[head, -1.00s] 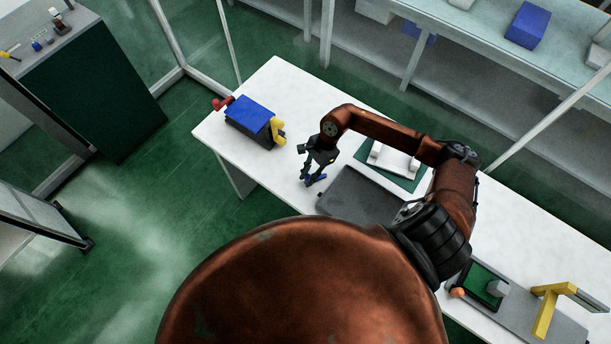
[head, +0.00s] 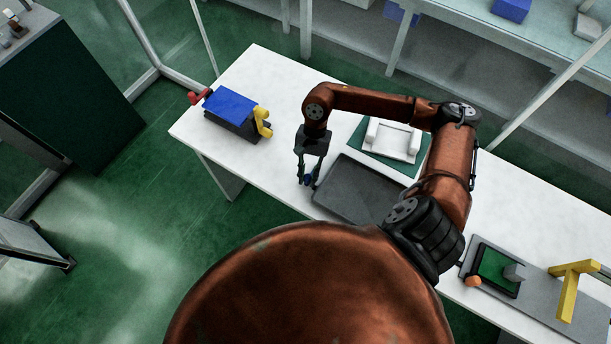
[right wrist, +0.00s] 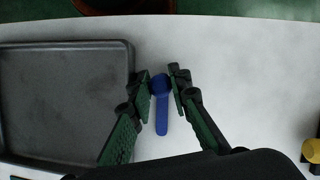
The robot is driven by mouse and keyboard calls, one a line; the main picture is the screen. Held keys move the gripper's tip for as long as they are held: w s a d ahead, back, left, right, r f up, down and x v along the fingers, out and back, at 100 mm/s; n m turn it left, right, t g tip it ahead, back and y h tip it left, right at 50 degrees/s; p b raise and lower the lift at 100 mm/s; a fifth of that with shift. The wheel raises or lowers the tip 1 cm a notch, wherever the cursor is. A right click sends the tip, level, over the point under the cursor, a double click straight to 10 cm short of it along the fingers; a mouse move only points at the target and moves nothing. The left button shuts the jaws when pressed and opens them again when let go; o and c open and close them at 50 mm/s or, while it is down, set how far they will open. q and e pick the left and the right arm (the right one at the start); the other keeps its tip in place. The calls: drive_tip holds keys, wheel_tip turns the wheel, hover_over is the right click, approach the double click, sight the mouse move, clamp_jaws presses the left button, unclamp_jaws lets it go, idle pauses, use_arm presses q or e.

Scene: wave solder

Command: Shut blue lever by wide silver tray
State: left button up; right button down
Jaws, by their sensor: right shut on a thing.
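The blue lever (right wrist: 162,112) stands out from the white table between my right gripper's fingertips, beside the wide grey tray. It also shows as a small blue spot in the head view (head: 308,180). The tray (head: 352,186) is flat and dark grey with a raised rim, and it also fills the left of the right wrist view (right wrist: 131,75). My right gripper (head: 306,178) points down at the tray's left end and is shut on the lever. Its fingers (right wrist: 162,80) flank the lever's round end. My left gripper is not in view.
A blue-topped dark box (head: 230,103) with red and yellow parts stands at the table's left end. A white cradle on a green mat (head: 423,160) lies behind the tray. A green board fixture (head: 497,270) and yellow stand (head: 570,290) are at the right.

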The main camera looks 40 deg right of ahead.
drive_tip(key=shift+s, duration=0.1)
drive_tip(key=c, duration=1.8)
unclamp_jaws()
drive_tip(key=shift+o, duration=0.2)
drive_tip(key=shift+r, duration=0.1)
drive_tip(key=v, duration=0.8)
